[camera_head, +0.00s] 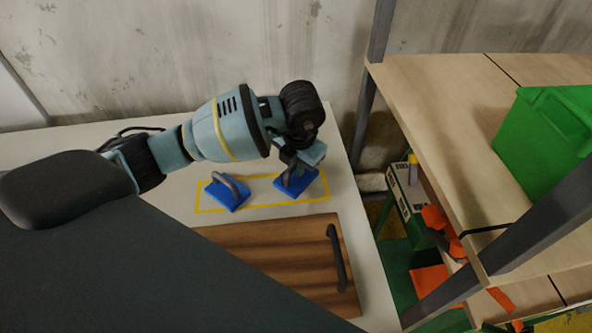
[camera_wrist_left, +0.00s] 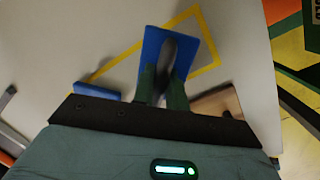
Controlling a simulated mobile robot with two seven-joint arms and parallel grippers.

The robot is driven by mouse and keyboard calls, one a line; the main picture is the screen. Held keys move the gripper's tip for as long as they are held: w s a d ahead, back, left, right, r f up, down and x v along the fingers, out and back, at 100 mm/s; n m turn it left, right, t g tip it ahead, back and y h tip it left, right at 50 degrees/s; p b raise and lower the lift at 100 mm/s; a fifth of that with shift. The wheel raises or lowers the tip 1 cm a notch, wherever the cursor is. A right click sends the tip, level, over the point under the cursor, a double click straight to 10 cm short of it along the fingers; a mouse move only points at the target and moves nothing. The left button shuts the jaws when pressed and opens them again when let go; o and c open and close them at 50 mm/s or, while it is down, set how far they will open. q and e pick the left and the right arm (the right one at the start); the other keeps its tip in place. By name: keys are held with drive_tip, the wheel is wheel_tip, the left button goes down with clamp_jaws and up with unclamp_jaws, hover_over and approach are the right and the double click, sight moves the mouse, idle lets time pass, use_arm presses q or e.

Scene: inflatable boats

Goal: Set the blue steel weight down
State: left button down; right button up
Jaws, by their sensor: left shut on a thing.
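A blue steel weight (camera_head: 297,188) with a grey handle is under my left gripper (camera_head: 293,166), at the right end of a yellow outlined rectangle (camera_head: 262,205) on the white tabletop. In the left wrist view, my left gripper (camera_wrist_left: 162,90) is shut on the handle of this weight (camera_wrist_left: 153,42), and the blue plate overlaps the yellow line. I cannot tell if its base touches the table. A second blue weight (camera_head: 228,194) with a grey handle stands to the left inside the outline. Its edge shows in the left wrist view (camera_wrist_left: 97,91). My right gripper is not in view.
A wooden board (camera_head: 270,260) with a dark handle (camera_head: 337,258) lies at the table's front. A wooden shelf (camera_head: 440,90) with a green crate (camera_head: 545,140) stands to the right, past a gap. Orange items (camera_head: 436,216) sit lower there. A concrete wall is behind.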

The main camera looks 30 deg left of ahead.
sight(299, 182)
use_arm(q)
drive_tip(key=shift+f, duration=1.1)
drive_tip(key=shift+f, duration=0.15)
drive_tip(key=c, duration=1.4)
unclamp_jaws()
drive_tip(key=shift+f, duration=0.1)
wheel_tip(299, 182, up, 12)
drive_tip(key=s+d, duration=0.1)
drive_tip(key=shift+s+d+p, duration=0.25)
drive_tip(key=shift+p, duration=0.2)
